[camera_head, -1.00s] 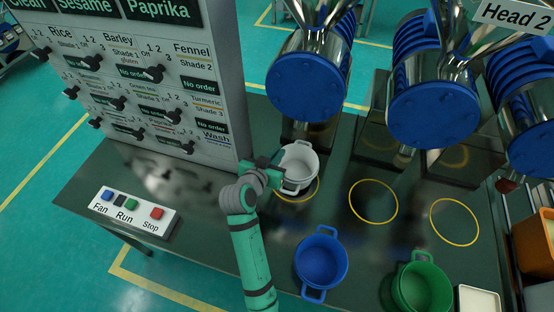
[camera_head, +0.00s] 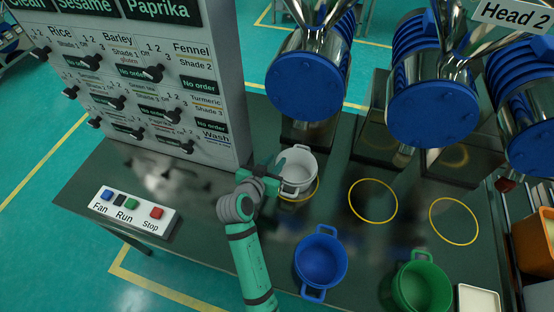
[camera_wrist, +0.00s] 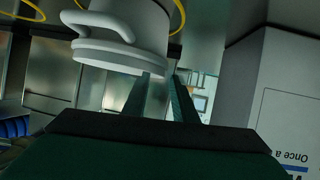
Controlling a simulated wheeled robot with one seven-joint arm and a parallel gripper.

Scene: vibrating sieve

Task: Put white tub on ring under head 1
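The white tub (camera_head: 297,171) is below the head at the left, over the yellow ring (camera_head: 317,190), whose front and right edge show past it. In the wrist view the white tub (camera_wrist: 125,40) fills the top, one handle showing at left. My gripper (camera_head: 275,178) is at the tub's left side. In the wrist view the fingers of my gripper (camera_wrist: 160,78) are a little apart, and the tub's rim reaches between their tips. They appear shut on the rim, though the contact is partly hidden. Whether the tub's base touches the table cannot be told.
Two bare rings (camera_head: 373,201) lie to the right. A blue tub (camera_head: 320,258) and a green tub (camera_head: 420,285) stand in front. A button panel (camera_head: 130,212) is at left, beside the tall control cabinet (camera_head: 215,140). Blue-ended heads (camera_head: 308,88) hang above the rings.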

